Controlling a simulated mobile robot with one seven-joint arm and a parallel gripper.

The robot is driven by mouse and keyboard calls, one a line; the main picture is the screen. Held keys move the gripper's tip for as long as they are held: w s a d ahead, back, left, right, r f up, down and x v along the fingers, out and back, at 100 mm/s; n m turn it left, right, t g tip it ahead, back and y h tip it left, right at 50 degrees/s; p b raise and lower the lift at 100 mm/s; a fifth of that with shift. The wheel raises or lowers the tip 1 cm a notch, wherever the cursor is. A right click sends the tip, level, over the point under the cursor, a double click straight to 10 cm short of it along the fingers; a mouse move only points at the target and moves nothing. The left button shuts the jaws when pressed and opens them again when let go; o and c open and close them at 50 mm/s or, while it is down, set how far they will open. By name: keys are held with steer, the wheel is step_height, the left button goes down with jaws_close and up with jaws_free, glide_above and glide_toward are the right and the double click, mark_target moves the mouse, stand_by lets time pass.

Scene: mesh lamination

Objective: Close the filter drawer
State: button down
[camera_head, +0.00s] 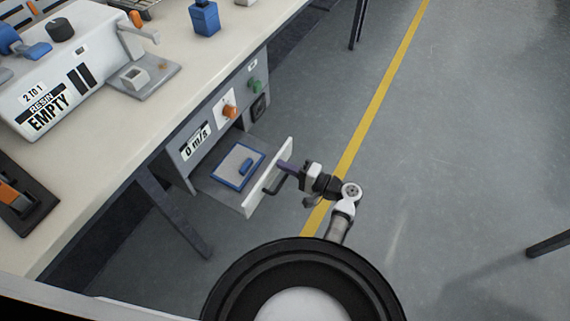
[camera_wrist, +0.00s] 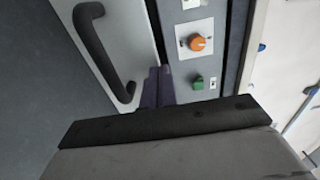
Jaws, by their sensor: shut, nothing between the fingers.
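The filter drawer (camera_head: 212,189) is pulled out from the grey cabinet under the workbench. A blue-edged filter (camera_head: 239,167) with a blue handle lies in it. Its white front (camera_head: 269,178) carries a dark handle (camera_head: 273,183), which also shows in the wrist view (camera_wrist: 100,50). My gripper (camera_head: 285,167) is at the outer side of the white front, next to the handle. Its purple fingers are shut with nothing between them and also show in the wrist view (camera_wrist: 158,87), beside the handle. I cannot tell whether the fingertips touch the front.
A table leg (camera_head: 178,215) stands left of the drawer. The floor (camera_head: 450,140) to the right is open.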

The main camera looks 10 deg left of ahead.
steer(key=shift+w+a, duration=0.1)
steer(key=shift+a, duration=0.15)
steer(key=b+x, duration=0.1)
steer(key=x, duration=0.5)
steer(key=b+x, duration=0.2)
steer(key=x, duration=0.5)
steer(key=shift+a+f, duration=0.2)
steer(key=shift+a, duration=0.1)
steer(key=shift+w+a+r, duration=0.15)
steer(key=shift+w+a, duration=0.1)
steer(key=shift+a, duration=0.3)
steer(key=shift+d, duration=0.1)
